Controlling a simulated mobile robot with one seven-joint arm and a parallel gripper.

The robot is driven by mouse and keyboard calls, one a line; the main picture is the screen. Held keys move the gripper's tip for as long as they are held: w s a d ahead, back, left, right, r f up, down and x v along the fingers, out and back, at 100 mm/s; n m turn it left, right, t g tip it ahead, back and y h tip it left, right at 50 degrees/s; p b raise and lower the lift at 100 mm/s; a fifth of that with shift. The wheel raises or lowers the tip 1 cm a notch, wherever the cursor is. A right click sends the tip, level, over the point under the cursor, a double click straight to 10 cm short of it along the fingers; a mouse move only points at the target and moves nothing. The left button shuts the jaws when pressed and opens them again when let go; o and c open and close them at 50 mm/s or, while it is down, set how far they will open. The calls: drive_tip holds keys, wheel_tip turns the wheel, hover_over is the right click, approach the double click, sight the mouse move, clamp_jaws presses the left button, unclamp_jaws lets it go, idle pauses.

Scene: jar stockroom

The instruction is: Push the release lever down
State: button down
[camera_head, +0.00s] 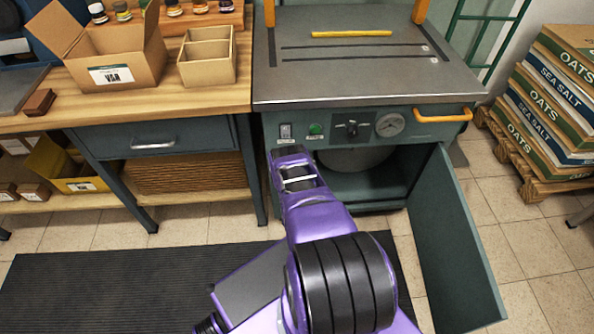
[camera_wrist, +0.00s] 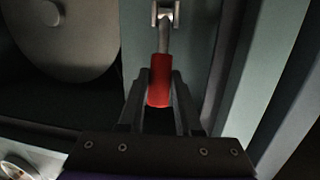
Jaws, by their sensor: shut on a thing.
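In the wrist view, the release lever has a red grip (camera_wrist: 159,82) at the end of a grey metal rod (camera_wrist: 165,35), which runs to a metal clevis mount at the top. My gripper (camera_wrist: 160,90) has one dark finger on each side of the red grip and is shut on it. In the head view, my purple arm reaches to the front left of the green machine (camera_head: 365,55). There the lever and my fingertips are hidden behind my arm.
The machine's door (camera_head: 455,240) hangs open to the right of its dark lower compartment. An orange handle (camera_head: 442,115) sticks out at the front right. A workbench (camera_head: 130,95) stands to the left, with a dark mat (camera_head: 100,285) on the floor.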

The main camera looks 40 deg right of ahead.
drive_tip(key=shift+s+a+f, duration=0.15)
drive_tip(key=c, duration=0.6)
unclamp_jaws()
